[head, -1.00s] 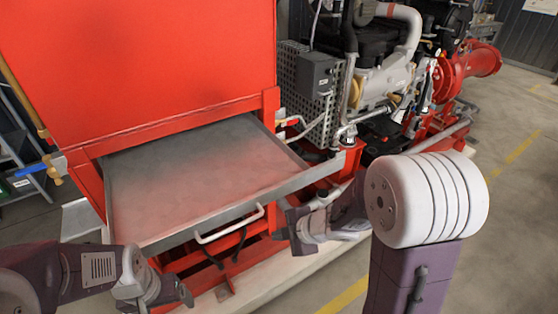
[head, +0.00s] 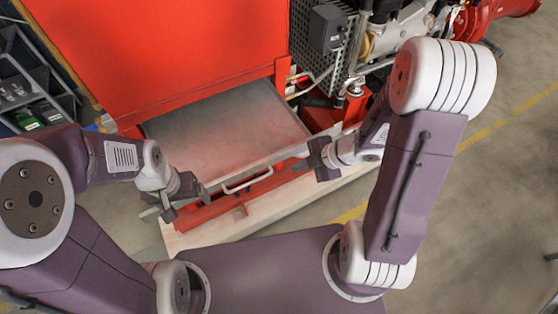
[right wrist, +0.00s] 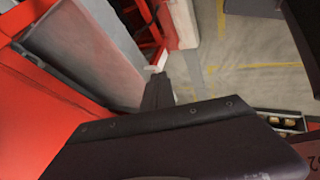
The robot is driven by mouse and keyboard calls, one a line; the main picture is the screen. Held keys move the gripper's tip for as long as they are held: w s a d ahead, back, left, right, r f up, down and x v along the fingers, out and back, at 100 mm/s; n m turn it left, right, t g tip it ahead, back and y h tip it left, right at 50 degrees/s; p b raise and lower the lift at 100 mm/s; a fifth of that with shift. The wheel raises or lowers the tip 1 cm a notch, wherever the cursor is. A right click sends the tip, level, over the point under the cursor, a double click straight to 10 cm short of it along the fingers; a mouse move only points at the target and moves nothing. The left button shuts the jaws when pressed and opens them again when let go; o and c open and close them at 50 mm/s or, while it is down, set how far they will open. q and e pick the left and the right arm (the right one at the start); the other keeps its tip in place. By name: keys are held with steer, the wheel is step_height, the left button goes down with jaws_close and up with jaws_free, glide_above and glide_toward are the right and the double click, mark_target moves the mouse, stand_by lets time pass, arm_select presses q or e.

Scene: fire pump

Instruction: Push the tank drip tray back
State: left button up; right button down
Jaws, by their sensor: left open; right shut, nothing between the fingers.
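The grey drip tray (head: 225,128) sticks out from under the red tank (head: 170,55), drawn open toward me. Its pale bar handle (head: 248,180) is on the front face. My left gripper (head: 172,208) is open and empty at the tray's front left corner, which it partly hides; contact cannot be told. My right gripper (head: 318,160) is shut and empty by the tray's front right corner. In the right wrist view its dark fingers (right wrist: 158,90) are close to the grey tray.
A red base frame (head: 220,207) and a pale plinth (head: 300,200) lie below the tray. The engine (head: 395,35) stands behind on the right. A shelf with bins (head: 35,85) is at the left. The floor at the right is clear.

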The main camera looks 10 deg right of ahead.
mark_target(270, 165)
arm_select(q)
steer(key=shift+f, duration=0.45)
arm_select(e)
steer(key=w+a+f, duration=0.5)
steer(key=w, duration=0.1)
steer(key=shift+w+f, duration=0.15)
steer(key=shift+f, duration=0.25)
arm_select(q)
steer(key=shift+r, duration=0.1)
arm_select(e)
steer(key=shift+w, duration=0.1)
